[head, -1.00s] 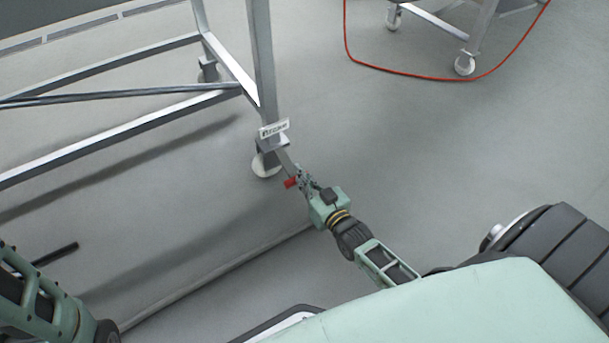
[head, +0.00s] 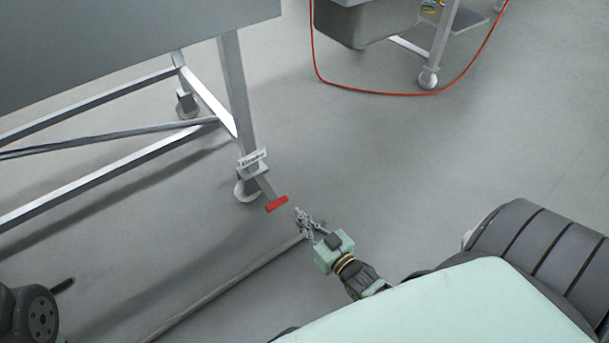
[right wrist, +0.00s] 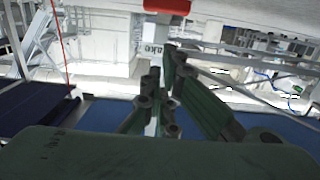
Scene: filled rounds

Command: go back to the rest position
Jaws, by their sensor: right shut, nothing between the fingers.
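My right gripper (head: 302,220) is shut and empty, low over the grey floor in the head view. It stands apart from a red-ended lever (head: 277,204), a short way to the right of and below it. The lever sticks out from the foot of a metal frame leg (head: 237,95), under a small white label (head: 253,158). In the right wrist view the fingers (right wrist: 165,75) point towards the red handle end (right wrist: 167,6) at the top edge. My left gripper is not in view; only a part of my left arm shows at the lower left.
A large metal frame (head: 120,100) with braces fills the upper left.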

